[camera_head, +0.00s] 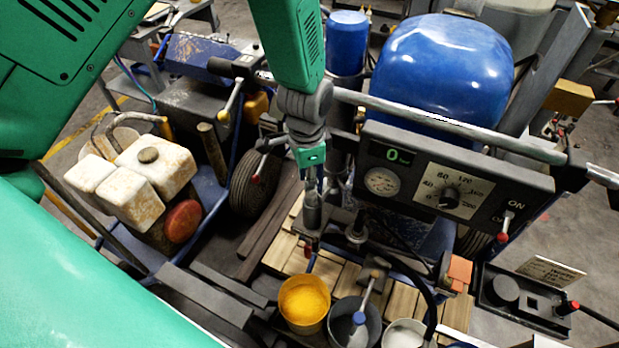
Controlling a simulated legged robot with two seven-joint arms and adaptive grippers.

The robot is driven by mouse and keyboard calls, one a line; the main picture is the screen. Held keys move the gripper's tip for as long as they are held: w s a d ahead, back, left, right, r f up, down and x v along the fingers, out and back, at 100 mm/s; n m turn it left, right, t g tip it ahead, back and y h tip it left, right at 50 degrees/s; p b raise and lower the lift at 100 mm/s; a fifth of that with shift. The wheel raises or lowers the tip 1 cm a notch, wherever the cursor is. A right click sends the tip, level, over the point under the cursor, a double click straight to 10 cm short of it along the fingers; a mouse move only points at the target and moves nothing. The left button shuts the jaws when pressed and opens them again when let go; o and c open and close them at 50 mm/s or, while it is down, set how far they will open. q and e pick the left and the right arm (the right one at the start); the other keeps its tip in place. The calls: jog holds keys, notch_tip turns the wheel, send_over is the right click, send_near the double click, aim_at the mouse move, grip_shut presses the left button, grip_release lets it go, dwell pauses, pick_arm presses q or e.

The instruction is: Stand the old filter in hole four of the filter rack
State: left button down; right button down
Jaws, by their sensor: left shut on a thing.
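My left gripper (311,184) hangs down near the middle of the view, below its green arm and grey wrist. It is shut on a small grey cylindrical thing, which looks like the old filter (312,212). The filter is roughly upright, over the wooden slatted deck of the machine. I cannot tell whether its lower end touches anything. I cannot make out the filter rack or its numbered holes with certainty. My right gripper is not in view.
A control panel (386,152) with a gauge and dial stands close right of the gripper, below a long handlebar (440,122). A yellow paint bucket (304,303) and other containers stand in front. A wheel (251,185) and a stained white canister (150,172) are left.

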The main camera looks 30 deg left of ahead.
pick_arm(q)
jog(key=shift+r+p, duration=0.7)
jog(key=shift+r, duration=0.25)
jog(key=shift+s+d+r+p, duration=0.1)
jog(key=shift+r+p, duration=0.95)
jog(key=shift+r, duration=1.4)
